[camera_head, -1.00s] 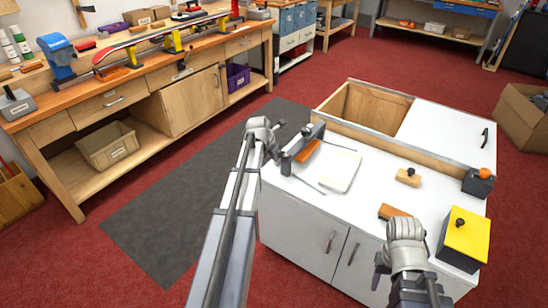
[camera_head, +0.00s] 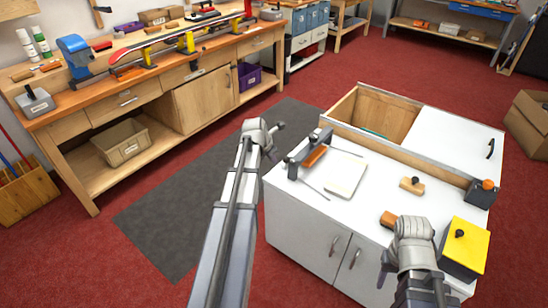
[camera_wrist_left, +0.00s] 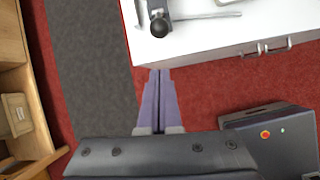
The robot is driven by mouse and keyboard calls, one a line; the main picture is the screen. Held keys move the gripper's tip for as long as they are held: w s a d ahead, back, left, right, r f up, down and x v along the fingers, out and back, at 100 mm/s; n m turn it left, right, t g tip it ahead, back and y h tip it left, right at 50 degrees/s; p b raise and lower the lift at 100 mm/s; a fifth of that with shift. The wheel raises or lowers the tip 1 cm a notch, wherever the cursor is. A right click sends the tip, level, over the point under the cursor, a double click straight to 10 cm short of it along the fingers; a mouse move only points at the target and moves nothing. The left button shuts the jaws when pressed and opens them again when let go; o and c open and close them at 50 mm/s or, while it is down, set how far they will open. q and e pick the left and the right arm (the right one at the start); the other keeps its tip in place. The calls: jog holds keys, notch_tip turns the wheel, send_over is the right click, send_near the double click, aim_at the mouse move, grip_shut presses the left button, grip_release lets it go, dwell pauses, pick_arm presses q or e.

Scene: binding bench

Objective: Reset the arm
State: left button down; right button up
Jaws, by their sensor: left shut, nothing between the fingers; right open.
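My left gripper (camera_head: 272,138) is at the left edge of the white-topped cabinet (camera_head: 400,240). In the left wrist view its two purple-grey fingers (camera_wrist_left: 160,76) are together with nothing between them, over the red floor beside the cabinet edge. My right gripper (camera_head: 384,266) is at the cabinet's front, near a small orange-brown block (camera_head: 392,218). It is open; its fingers are mostly hidden behind the wrist.
On the cabinet top are a dark clamp-like tool with an orange part (camera_head: 312,156), a pale pad (camera_head: 345,176), a wooden block with a black knob (camera_head: 412,185) and a yellow-topped box (camera_head: 464,246). A long workbench (camera_head: 150,92) stands at left; the dark mat (camera_head: 190,190) is clear.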

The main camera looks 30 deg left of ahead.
pick_arm(q)
jog(key=shift+p+v, duration=0.4)
jog(key=shift+v, duration=0.5)
pick_arm(e)
jog(key=shift+r, duration=0.9)
pick_arm(q)
jog(key=shift+w, duration=0.15)
jog(key=s+d+m+g+p, duration=0.1)
jog(key=s+d+m+g, duration=0.15)
jog(key=d+m, duration=0.8)
jog(key=s+d+m+g+p, duration=0.15)
jog(key=s+d+m, duration=0.4)
jog(key=d, duration=0.75)
jog(key=s+d+r+m+g+y+p, duration=0.1)
jog(key=s+d+r+m+p, duration=0.1)
jog(key=s+d+m, duration=1.1)
jog(key=d+m, duration=0.2)
jog(key=m, duration=0.6)
jog(key=shift+s+r+g, duration=0.25)
jog(key=shift+r+g, duration=0.05)
jog(key=shift+r, duration=0.05)
pick_arm(e)
notch_tip(320, 180, up, 5)
jog(key=shift+f, duration=0.1)
pick_arm(q)
jog(key=c, duration=1.6)
grip_release()
